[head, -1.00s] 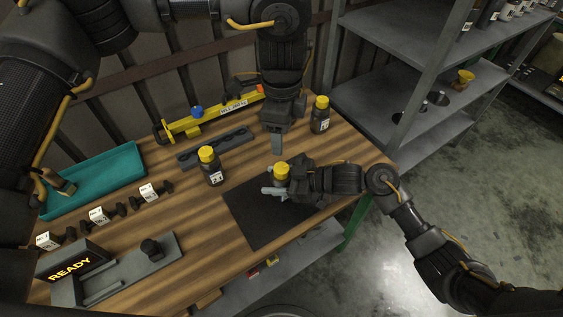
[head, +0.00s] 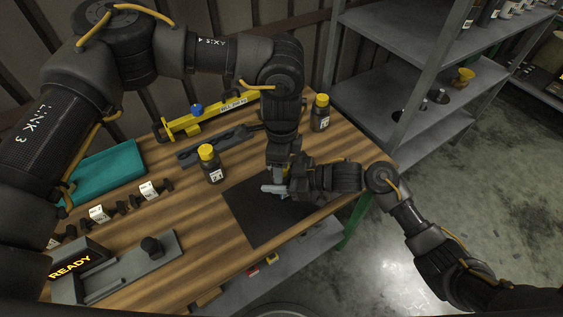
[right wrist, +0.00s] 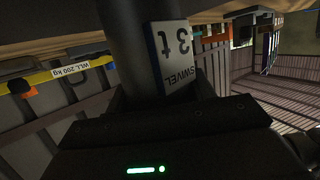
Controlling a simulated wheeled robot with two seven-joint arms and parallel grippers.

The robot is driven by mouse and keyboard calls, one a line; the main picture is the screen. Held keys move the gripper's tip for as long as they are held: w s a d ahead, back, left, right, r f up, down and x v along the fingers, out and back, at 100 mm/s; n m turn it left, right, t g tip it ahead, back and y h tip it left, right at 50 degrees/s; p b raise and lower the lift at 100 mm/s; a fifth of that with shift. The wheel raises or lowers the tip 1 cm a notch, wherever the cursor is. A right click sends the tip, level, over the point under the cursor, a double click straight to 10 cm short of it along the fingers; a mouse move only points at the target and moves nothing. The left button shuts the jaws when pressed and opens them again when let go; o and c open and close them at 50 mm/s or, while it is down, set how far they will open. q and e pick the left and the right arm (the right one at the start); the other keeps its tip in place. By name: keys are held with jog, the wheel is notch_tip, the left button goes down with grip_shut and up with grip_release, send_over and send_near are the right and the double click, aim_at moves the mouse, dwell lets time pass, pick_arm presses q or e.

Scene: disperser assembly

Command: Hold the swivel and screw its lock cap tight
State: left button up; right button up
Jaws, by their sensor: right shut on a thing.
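The swivel (right wrist: 172,52) is a dark cylinder with a white label reading "SWIVEL 3t"; it shows close up in the right wrist view. My right gripper (head: 277,189) is shut on it above the black mat (head: 252,222) at the table's front. In the head view the swivel is mostly hidden behind the grippers. My left gripper (head: 278,172) points down directly over it, covering its yellow lock cap. Whether the left jaws touch or grip the cap cannot be seen.
Two similar dark, yellow-capped items stand nearby, one left of the mat (head: 210,165) and one at the back right (head: 320,113). A yellow bar (head: 210,118), a teal tray (head: 103,172) and a grey fixture (head: 135,265) with a READY display are on the table. Grey shelves stand at right.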

pick_arm(q)
jog(key=shift+f, duration=0.3)
jog(key=c, duration=1)
jog(key=m, duration=0.4)
jog(key=shift+m, duration=0.3)
jog(key=o, duration=1)
jog(key=shift+r, duration=0.1)
